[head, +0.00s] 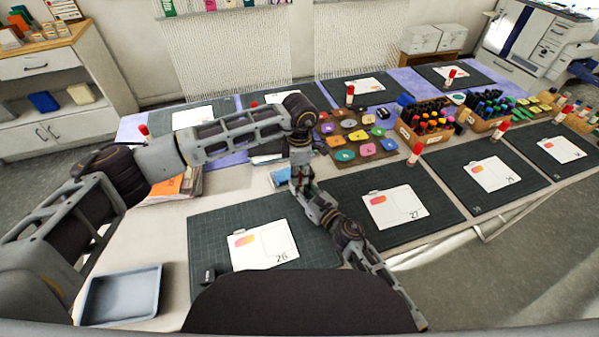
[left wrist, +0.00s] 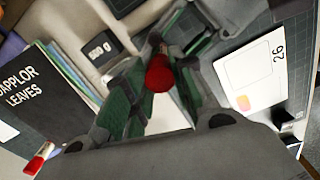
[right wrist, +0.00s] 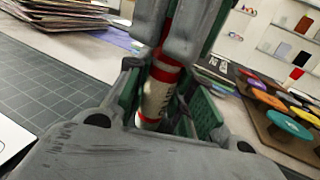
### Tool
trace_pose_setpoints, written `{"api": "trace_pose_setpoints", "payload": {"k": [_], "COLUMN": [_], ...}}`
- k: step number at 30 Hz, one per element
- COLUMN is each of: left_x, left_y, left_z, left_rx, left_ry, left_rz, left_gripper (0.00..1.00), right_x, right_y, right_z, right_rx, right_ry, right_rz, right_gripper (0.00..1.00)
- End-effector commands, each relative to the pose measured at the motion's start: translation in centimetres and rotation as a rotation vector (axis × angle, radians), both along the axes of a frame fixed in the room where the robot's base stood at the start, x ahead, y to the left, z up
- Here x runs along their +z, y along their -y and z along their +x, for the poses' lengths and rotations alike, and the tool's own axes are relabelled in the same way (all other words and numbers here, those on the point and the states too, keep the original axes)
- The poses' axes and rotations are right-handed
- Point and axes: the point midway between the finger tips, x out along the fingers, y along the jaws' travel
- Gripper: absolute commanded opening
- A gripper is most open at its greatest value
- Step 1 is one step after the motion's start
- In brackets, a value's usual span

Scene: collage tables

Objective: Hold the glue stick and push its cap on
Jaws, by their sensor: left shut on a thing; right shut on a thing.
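My left gripper (head: 301,172) and my right gripper (head: 308,192) meet over the table, left above right. In the right wrist view, the glue stick's white body (right wrist: 155,100) stands between my right fingers, which are shut on it. Red shows at its lower end. The red cap (right wrist: 167,73) is directly above the white body, partly hidden by my left fingertips (right wrist: 172,42). In the left wrist view, the cap (left wrist: 158,75) shows end-on between my left fingers, which are shut on it. I see no clear gap between cap and body, but cannot tell how far the cap is on.
Cutting mats with cards, such as card 26 (head: 262,245) and card 27 (head: 395,208), cover the table. A grey tray (head: 122,294) lies at the front left. Wooden marker boxes (head: 425,137) and a board of coloured discs (head: 345,156) stand behind. Books (head: 172,187) lie left.

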Motion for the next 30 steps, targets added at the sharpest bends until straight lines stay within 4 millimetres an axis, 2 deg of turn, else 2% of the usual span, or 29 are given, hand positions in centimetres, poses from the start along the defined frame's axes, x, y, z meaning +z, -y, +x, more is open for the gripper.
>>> {"api": "trace_pose_setpoints", "payload": {"k": [13,17,30], "left_x": [-0.6,-0.9,-1.3], "left_y": [0.0,0.0,-0.1], "left_z": [0.0,0.0,-0.1], "left_rx": [0.001,0.001,0.002], "left_ry": [-0.001,-0.001,-0.003], "left_rz": [0.001,0.001,0.003], "left_gripper": [0.19,0.13,0.11], "right_x": [0.0,0.0,0.1], "right_y": [0.0,0.0,-0.1], "right_z": [0.0,0.0,-0.1], "right_rx": [0.001,0.001,0.003], "right_ry": [0.000,0.000,0.002], "right_rz": [0.000,0.000,0.001], "right_gripper": [0.00,0.00,0.00]}}
